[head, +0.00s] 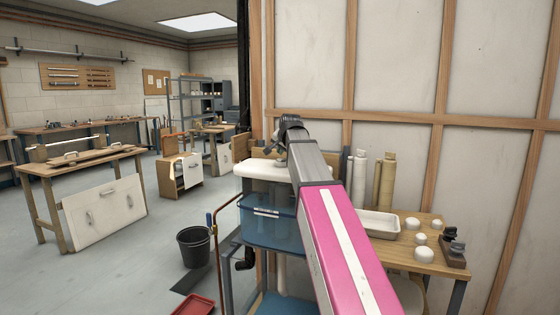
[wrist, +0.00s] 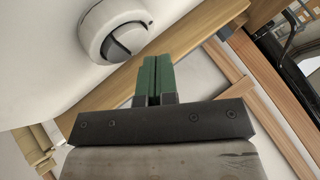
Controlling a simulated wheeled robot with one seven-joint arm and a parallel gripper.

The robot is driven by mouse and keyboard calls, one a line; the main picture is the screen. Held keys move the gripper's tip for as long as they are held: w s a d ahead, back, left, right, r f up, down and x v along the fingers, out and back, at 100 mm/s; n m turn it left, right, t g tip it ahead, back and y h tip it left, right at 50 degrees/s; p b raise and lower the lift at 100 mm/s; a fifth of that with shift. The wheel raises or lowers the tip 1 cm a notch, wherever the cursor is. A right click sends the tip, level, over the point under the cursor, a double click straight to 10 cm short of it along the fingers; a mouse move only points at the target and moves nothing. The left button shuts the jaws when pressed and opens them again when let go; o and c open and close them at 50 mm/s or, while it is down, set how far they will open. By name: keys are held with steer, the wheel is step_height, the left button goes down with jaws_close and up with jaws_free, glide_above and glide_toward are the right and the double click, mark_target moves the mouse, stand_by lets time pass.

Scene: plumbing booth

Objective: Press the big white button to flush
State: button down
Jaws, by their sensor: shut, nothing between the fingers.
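In the wrist view a round white flush button (wrist: 115,28) sits on a white surface. It has a raised white rim, and a dark crescent shows within it. My gripper (wrist: 152,62) has green fingers that are shut together and empty. In the picture the fingertips are just below and to the right of the button; I cannot tell how far apart they are in depth. My arm reaches over the lid and hides the button and my fingertips there.
A wooden bench (head: 440,264) to the right of my arm holds a white tray (head: 379,224), several white domes and dark fittings. Rolled tubes stand behind it. A wood-framed wall (head: 400,150) closes the back. A black bucket (head: 194,246) and red tray (head: 194,306) are on the floor at left.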

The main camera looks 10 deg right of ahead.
mark_target(281, 159)
steer(key=shift+f, duration=0.15)
steer(key=shift+f, duration=0.25)
steer(key=shift+f, duration=0.55)
stand_by(0.7)
steer(key=shift+r, duration=3.5)
